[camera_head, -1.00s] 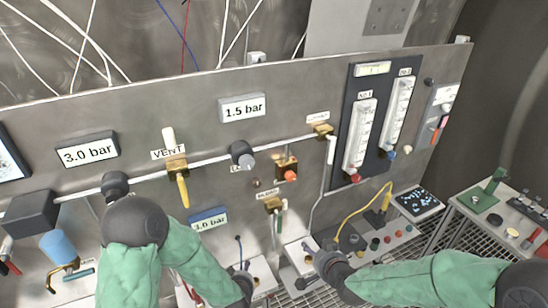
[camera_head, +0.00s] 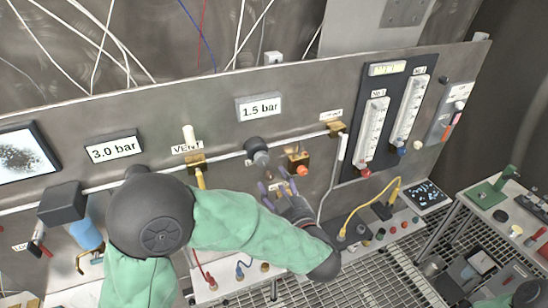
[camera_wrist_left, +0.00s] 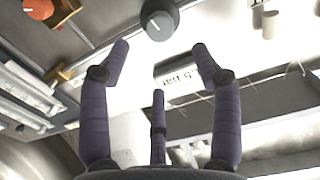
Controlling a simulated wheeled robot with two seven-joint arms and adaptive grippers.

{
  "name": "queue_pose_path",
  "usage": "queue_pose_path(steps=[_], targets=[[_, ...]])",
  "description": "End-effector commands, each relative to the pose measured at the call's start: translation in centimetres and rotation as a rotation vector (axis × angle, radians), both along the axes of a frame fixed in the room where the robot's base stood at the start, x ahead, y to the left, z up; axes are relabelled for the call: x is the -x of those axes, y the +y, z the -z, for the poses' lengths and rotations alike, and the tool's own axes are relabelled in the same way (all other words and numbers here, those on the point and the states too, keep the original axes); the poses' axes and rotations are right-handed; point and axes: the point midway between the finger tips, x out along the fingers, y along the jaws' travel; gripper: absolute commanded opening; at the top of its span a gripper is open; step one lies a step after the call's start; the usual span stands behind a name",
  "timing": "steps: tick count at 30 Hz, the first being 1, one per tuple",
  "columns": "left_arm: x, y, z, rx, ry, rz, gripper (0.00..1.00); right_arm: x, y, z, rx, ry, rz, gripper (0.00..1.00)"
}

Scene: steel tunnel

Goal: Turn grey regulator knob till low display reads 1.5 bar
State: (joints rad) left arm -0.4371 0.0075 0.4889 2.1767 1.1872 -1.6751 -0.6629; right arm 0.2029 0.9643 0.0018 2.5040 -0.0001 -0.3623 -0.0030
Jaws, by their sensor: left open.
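The grey regulator knob (camera_head: 260,158) sits on the pipe of the steel panel, below a white display (camera_head: 259,107) reading 1.5 bar. My left gripper (camera_head: 275,183) is open and empty, just below the knob and apart from it. In the left wrist view the knob (camera_wrist_left: 159,20) lies beyond the spread fingertips (camera_wrist_left: 164,62), near the top edge. The 1.5 bar display (camera_wrist_left: 178,77) shows partly there, tilted behind the fingers. Another display (camera_head: 112,147) reads 3.0 bar. My right gripper is out of view; only part of its arm shows at bottom right.
A brass fitting with an orange-red knob (camera_head: 302,170) is close to the right of my left gripper. The yellow-handled VENT valve (camera_head: 198,170) is left of the knob. Flow tubes (camera_head: 372,130) stand further right. A side table (camera_head: 500,215) is at the right.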

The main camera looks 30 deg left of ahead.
Motion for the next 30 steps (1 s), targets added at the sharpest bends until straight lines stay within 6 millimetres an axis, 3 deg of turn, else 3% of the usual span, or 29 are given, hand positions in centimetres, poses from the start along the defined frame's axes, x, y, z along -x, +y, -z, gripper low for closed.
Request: queue_pose_path(steps=[5, 18, 30], targets=[[-0.9, 1.3, 0.0, 0.000, 0.000, -0.005, 0.64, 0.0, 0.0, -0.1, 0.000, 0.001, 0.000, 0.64], [-5.6, 6.7, 0.0, 0.000, 0.000, -0.003, 0.64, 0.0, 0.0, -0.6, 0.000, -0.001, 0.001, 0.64], [-7.0, 8.2, 0.0, 0.000, 0.000, 0.001, 0.64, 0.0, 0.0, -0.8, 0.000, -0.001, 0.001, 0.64]])
